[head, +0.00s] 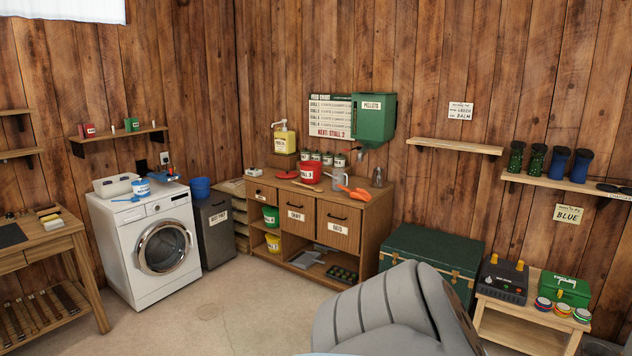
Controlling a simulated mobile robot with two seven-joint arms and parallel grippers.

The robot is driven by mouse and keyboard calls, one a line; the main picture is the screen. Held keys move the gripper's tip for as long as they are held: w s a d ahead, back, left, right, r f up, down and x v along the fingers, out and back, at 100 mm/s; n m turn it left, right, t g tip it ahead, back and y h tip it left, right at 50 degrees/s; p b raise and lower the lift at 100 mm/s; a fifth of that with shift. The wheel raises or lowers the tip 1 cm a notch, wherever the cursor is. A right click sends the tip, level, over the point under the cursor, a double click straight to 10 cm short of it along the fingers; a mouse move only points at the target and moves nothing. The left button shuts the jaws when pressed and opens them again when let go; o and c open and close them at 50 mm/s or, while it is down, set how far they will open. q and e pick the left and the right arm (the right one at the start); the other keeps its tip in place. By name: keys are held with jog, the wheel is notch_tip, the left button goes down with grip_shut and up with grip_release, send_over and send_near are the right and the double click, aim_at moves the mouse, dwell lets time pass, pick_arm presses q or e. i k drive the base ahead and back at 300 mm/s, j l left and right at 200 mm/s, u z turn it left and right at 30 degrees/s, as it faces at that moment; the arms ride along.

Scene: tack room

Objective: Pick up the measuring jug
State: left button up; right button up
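What looks like the measuring jug (338,183) is a small grey, see-through vessel. It stands upright on top of the wooden cabinet (376,206), under the green pellet dispenser (373,119). A red tub (310,172) is to its left, and an orange scoop (354,192) lies close to its right. The jug is small in the picture, so its markings and handle cannot be made out. Neither of my grippers is in view.
A grey metal vessel (378,177) and a yellow pump bottle (284,139) are also on or above the cabinet. A washing machine (146,253) stands left, a green chest (428,252) right. Open floor (240,310) lies ahead. A grey ribbed form, probably mine, blocks the lower middle.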

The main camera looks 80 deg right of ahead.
aim_at(338, 175)
jog(key=z, duration=2.75)
jog(key=u, duration=0.4)
jog(key=i, duration=1.55)
jog(key=i+u, duration=0.1)
jog(key=i, duration=1.45)
jog(key=i+u, duration=0.15)
jog(key=i, duration=0.65)
jog(key=i+l+u, duration=0.1)
jog(key=i, duration=0.7)
jog(key=i+z, duration=0.35)
jog(key=i, duration=0.4)
jog(key=i+j+z, duration=0.2)
jog(key=i+z, duration=0.15)
jog(key=i, duration=0.4)
jog(key=i+z, duration=0.35)
jog(key=i+j+z, duration=0.1)
jog(key=z, duration=0.25)
jog(key=i, duration=0.1)
